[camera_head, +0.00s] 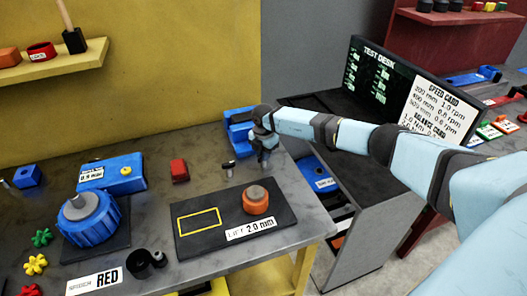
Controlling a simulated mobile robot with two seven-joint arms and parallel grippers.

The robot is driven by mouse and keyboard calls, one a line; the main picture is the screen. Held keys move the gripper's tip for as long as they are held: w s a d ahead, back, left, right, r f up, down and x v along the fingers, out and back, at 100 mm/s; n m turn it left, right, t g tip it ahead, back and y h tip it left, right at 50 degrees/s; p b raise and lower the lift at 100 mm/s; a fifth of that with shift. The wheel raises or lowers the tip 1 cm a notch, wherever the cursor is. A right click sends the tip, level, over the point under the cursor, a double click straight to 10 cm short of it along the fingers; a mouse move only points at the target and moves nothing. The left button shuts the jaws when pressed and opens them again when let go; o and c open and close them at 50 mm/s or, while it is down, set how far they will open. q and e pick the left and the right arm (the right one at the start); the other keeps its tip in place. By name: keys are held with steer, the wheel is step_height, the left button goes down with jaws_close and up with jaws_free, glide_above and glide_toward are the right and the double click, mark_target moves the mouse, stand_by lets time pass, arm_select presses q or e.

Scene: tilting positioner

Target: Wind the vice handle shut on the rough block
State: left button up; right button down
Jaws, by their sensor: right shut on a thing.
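A blue vice (238,128) stands at the back right of the grey bench, partly hidden by my right arm. My right gripper (264,158) points down just in front of the vice, near the bench's right edge. It is shut on what appears to be the vice handle, which is small and mostly hidden by the fingers. I cannot make out the rough block between the vice jaws. My left gripper is not in view.
A dark plate (290,222) carrying an orange round piece (256,204) lies in front of the gripper. A small dark-topped pin (229,168) stands close to its left. A red block (180,170) and a blue round fixture (91,222) are farther left. A screen (375,70) stands behind my arm.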

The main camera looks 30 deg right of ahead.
steer(key=shift+m, duration=0.7)
steer(key=c, duration=1.1)
jaws_free()
steer(key=shift+c, duration=0.2)
step_height(320, 180, up, 14)
steer(key=b, duration=0.1)
